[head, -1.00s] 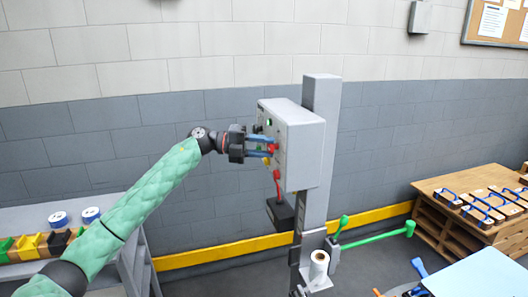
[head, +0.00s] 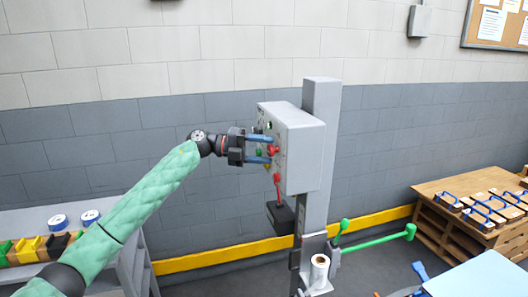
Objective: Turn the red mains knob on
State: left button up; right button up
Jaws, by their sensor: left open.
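The red mains knob (head: 274,149) sits on the left-facing front of a grey control box (head: 303,150) fixed to a grey post. My left gripper (head: 268,149) is open at the box front, with its blue fingers above and below the red knob. I cannot tell whether the fingers touch it. Green and yellow controls show close to the knob, partly hidden by the fingers. A red-handled lever (head: 277,186) hangs lower down above a black box. My right gripper is not in view.
A grey post (head: 321,105) carries the box, with a green handle bar (head: 380,238) and a white roll (head: 319,268) low down. A bench with coloured bins (head: 30,248) is at left. A wooden pallet stand (head: 445,225) is at right.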

pick_arm(q)
jog(key=a+b, duration=0.1)
jog(key=a, duration=0.6)
jog(key=shift+w+a+r, duration=0.2)
jog(key=shift+w+a, duration=0.05)
jog(key=shift+w, duration=0.05)
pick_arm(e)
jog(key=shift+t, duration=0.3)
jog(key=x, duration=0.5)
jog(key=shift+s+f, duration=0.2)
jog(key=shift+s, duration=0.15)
